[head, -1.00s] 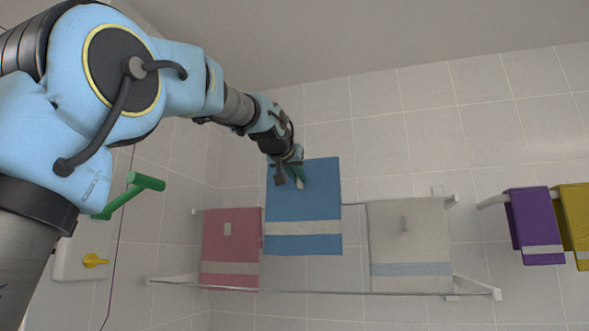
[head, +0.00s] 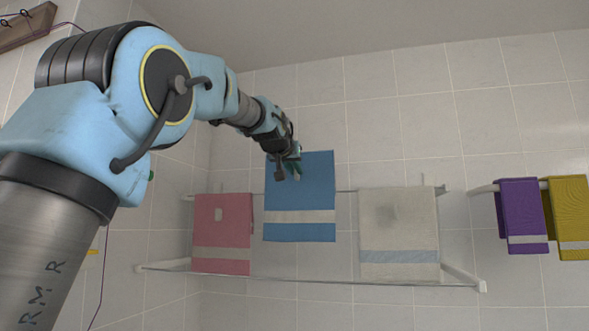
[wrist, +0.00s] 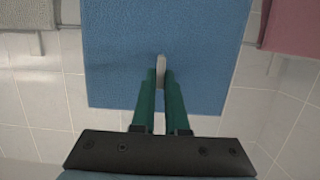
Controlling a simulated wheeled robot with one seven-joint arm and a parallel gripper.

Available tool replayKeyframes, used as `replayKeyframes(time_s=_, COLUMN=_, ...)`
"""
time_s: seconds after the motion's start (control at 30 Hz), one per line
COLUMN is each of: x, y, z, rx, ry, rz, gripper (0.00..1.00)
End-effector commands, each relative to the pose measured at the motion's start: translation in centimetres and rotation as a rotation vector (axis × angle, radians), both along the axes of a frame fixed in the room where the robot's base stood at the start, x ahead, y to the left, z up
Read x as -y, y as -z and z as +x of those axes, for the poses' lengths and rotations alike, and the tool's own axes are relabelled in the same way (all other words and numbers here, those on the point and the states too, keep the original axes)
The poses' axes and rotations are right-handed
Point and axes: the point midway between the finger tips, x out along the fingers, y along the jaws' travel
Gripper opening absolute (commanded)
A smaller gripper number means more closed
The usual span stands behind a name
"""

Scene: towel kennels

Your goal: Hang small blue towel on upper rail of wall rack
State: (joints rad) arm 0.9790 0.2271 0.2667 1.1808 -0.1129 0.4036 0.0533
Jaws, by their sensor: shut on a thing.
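The blue towel (head: 315,185), with a pale stripe near its lower edge, hangs flat and upright. My gripper (head: 291,165) is shut on it near its upper left part. In the wrist view, the gripper's green fingers (wrist: 160,85) meet the blue towel (wrist: 210,60) at a small pale piece. The wall rack's upper rail (head: 346,191) is hidden behind the towel's middle. The towel's top edge stands above the rail's height, with its striped end below. I cannot tell how far the towel is from the rail.
A pink towel (head: 223,228) hangs left of the blue one and a white towel (head: 399,225) right of it. The lower rail (head: 345,281) runs below. Purple (head: 522,212) and yellow (head: 570,220) towels hang farther right.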

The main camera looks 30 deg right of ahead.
Motion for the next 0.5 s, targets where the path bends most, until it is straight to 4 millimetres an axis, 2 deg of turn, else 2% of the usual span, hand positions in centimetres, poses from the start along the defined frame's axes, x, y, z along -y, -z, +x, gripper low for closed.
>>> replayKeyframes(time_s=0.5, x=0.53, y=-0.31, z=0.59, rx=0.0, ry=-0.001, rz=0.0, gripper=0.0)
